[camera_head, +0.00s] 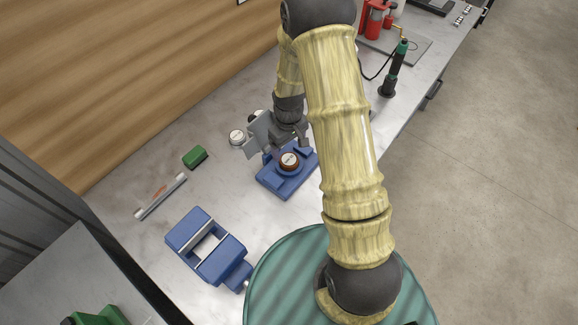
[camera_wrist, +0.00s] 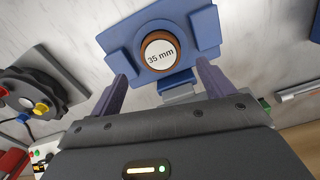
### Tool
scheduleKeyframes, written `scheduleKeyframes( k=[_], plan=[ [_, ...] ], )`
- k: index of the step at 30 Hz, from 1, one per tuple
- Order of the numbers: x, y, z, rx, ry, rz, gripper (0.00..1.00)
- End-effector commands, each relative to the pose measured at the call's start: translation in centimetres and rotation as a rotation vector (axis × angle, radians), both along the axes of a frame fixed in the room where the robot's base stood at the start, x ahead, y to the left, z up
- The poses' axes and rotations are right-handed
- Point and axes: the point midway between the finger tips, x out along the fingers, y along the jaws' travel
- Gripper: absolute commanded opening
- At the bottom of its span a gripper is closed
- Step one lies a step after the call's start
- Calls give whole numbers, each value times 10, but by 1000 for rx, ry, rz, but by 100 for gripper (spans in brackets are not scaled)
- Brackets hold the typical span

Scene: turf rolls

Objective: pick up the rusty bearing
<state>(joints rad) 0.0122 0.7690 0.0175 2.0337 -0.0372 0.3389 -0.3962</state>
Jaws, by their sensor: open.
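The rusty bearing (camera_head: 289,161) is a brown ring with a white disc face, resting on a blue block (camera_head: 291,187) on the bench. In the wrist view the bearing (camera_wrist: 160,52) shows its "35 mm" label, and the blue block (camera_wrist: 207,30) spreads around it. My gripper (camera_wrist: 162,72) is open, with its two purple-grey fingers apart at the near left and right of the block. The bearing lies just beyond the fingertips, and nothing is between the fingers' grip. In the head view my gripper (camera_head: 283,138) is beside the bearing, partly hidden by my arm.
Another white-faced round part (camera_head: 237,137) stands left of my gripper. A green block (camera_head: 195,157), a pale rod (camera_head: 160,196) and a blue vise (camera_head: 208,245) lie on the left of the bench. A green-handled tool (camera_head: 399,62) and red equipment (camera_head: 375,18) stand toward the far end.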

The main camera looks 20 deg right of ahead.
Motion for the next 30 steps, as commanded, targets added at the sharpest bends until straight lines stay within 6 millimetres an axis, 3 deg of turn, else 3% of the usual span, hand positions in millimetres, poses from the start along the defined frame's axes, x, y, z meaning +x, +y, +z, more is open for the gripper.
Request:
scheduleKeyframes(
  k=[11,22,30],
  plan=[
    [0,0,-3,0,0,0,81],
    [-4,0,-48,0,1,0,81],
    [-4,-1,-54,0,0,0,81]
  ],
)
